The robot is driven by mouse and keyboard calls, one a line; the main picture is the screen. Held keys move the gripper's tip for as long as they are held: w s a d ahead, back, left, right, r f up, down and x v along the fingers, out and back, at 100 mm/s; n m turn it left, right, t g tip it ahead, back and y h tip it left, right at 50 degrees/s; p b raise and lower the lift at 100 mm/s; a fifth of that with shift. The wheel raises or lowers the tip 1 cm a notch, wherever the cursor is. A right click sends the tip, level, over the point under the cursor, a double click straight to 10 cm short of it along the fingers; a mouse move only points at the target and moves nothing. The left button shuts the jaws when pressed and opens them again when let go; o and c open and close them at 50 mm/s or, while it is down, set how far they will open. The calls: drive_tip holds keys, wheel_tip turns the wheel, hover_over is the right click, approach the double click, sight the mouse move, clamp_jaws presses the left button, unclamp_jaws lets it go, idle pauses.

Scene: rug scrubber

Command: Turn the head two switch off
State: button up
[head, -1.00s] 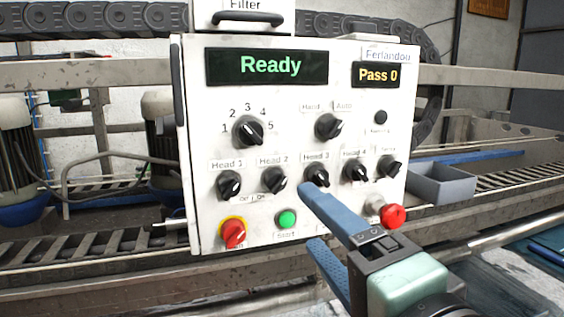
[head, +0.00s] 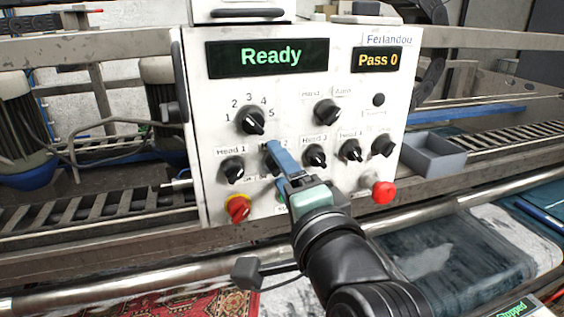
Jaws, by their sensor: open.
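The white control panel (head: 215,110) faces me, with a row of black rotary switches across its middle. My gripper (head: 274,168) is open in front of the Head 2 place, with one blue finger above and the other below. The Head 2 switch is almost wholly hidden behind the fingers, so I cannot tell its position or whether a finger touches it. Only the end of its label shows. The Head 1 switch (head: 232,169) is just left of my fingers, and the Head 3 switch (head: 315,156) is to their right.
The Head 4 switch (head: 350,150) is further right. A red-and-yellow switch (head: 238,208) and a red button (head: 383,192) sit low on the panel. The display (head: 267,57) reads Ready. A grey tray (head: 432,155) juts out at right. A rug (head: 190,305) lies below.

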drive_tip(key=shift+w, duration=0.15)
clamp_jaws()
drive_tip(key=shift+n, duration=0.3)
drive_tip(key=shift+n+b, duration=3.85)
drive_tip(key=shift+n, duration=3.75)
